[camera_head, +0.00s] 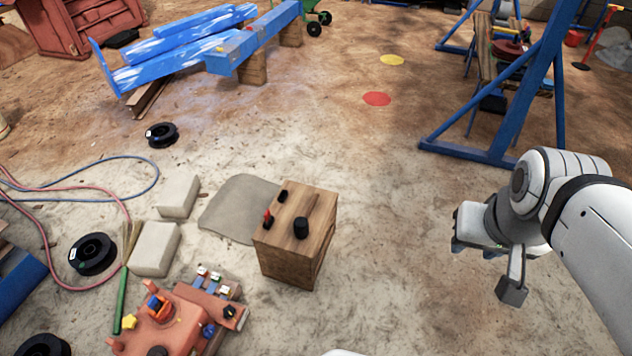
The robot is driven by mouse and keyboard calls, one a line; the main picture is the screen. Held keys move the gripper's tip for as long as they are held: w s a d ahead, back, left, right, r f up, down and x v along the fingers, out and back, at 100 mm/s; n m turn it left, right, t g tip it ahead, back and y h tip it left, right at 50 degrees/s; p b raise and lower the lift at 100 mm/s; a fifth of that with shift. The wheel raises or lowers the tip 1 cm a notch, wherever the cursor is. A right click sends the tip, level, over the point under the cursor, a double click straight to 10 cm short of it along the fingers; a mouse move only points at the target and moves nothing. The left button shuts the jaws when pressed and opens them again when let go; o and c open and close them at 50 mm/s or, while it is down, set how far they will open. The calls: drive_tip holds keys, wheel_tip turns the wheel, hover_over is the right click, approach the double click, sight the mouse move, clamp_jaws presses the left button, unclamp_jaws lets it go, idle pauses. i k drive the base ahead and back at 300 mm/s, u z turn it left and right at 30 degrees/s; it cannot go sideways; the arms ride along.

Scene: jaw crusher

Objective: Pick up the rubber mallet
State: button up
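A wooden box (287,268) stands on the sandy ground near the middle of the camera_head view. On its top is a short black cylinder (301,229) with what looks like a wooden handle (312,206) running back from it. This looks like the rubber mallet, lying near the box's front edge; the handle blends with the wood. My gripper (484,250) hangs at the right, well apart from the box, with nothing seen in it. Its fingers are seen at an angle and their opening is unclear.
A small red and black item (267,219) and a black item (282,196) also sit on the box. Pale blocks (155,249), hoses and an orange tool-covered unit (172,326) lie left. A blue steel frame (480,155) stands back right. Ground between box and gripper is clear.

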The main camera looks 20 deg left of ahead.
sight(302, 224)
drive_tip(key=i, duration=1.5)
drive_tip(key=u, duration=1.65)
